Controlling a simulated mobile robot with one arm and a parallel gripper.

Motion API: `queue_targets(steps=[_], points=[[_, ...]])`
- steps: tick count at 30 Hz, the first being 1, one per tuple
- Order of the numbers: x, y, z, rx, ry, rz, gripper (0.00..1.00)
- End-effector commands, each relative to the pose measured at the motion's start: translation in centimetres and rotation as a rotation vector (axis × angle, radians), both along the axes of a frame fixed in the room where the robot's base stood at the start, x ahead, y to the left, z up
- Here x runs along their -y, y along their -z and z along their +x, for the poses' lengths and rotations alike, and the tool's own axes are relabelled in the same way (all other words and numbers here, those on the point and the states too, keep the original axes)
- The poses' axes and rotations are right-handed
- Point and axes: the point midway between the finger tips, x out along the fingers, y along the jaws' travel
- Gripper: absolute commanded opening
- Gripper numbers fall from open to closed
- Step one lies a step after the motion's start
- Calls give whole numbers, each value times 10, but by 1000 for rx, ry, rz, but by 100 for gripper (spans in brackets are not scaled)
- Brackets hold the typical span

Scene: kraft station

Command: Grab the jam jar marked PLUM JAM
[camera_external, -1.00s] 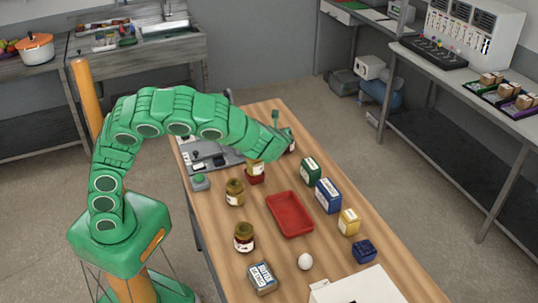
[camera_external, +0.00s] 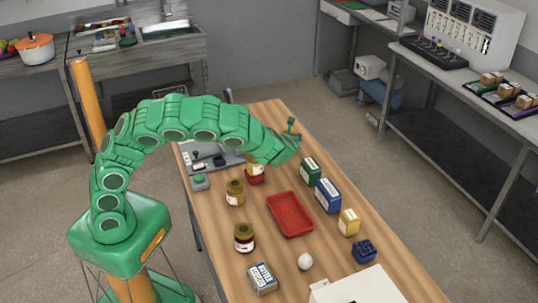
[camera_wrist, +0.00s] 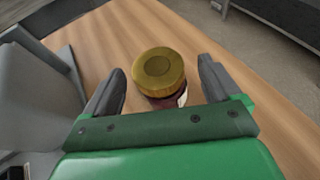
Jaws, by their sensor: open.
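In the wrist view a jar with a round gold lid (camera_wrist: 160,72) stands between the two dark fingers of my gripper (camera_wrist: 161,82). Its body is dark, and only a sliver of white label shows, so I cannot read it. The fingers are open on either side of the lid, with gaps visible. In the external view my gripper (camera_external: 289,152) is over the far part of the table and hides this jar. Other gold-lidded jars stand on the left side: one by the scale (camera_external: 255,174), one nearer (camera_external: 235,194) and a dark one (camera_external: 244,239). Their labels are too small to read.
A red tray (camera_external: 290,214) lies mid-table. Green (camera_external: 310,171), blue (camera_external: 328,195) and yellow (camera_external: 349,222) boxes line the right side.

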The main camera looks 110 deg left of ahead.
Motion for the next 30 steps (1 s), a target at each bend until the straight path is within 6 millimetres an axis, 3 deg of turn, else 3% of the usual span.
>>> queue_targets(steps=[10, 19, 30], points=[[-34, 19, -12, 0, -1, -1, 90], [-37, 20, -13, 0, 0, -1, 89], [-37, 20, -13, 0, -1, -1, 32]])
